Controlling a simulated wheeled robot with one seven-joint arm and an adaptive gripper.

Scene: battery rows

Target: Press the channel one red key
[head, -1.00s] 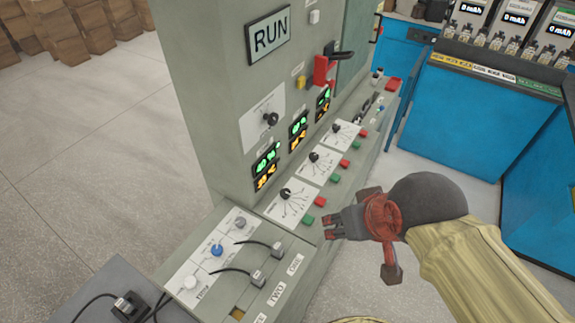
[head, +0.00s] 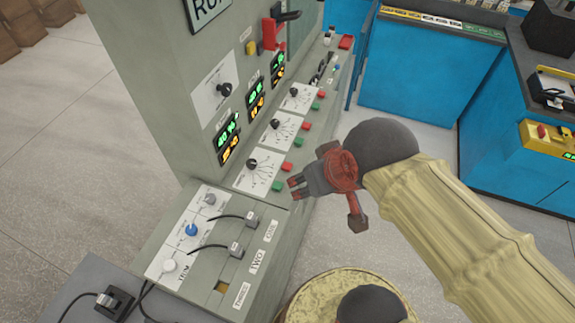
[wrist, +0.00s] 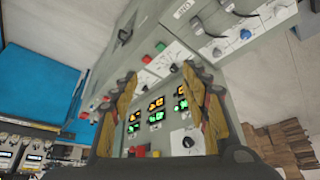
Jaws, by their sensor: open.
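The grey console shows three dial panels in the head view, each with a red and a green key beside it. The nearest panel's red key (head: 287,168) and green key (head: 277,186) lie close to my gripper (head: 293,187). The middle red key (head: 307,127) and far red key (head: 321,93) lie further back. I cannot read which panel is channel one. My gripper is open and empty, its fingertips by the nearest keys; contact cannot be told. In the wrist view a red key (wrist: 147,59) and green key (wrist: 160,46) show between the fingers (wrist: 158,84).
Plugs with black cables (head: 236,247) and a blue knob (head: 191,230) sit on the near console. Blue cabinets (head: 415,70) stand behind. A round yellowish stool-like shape (head: 345,285) lies below my arm.

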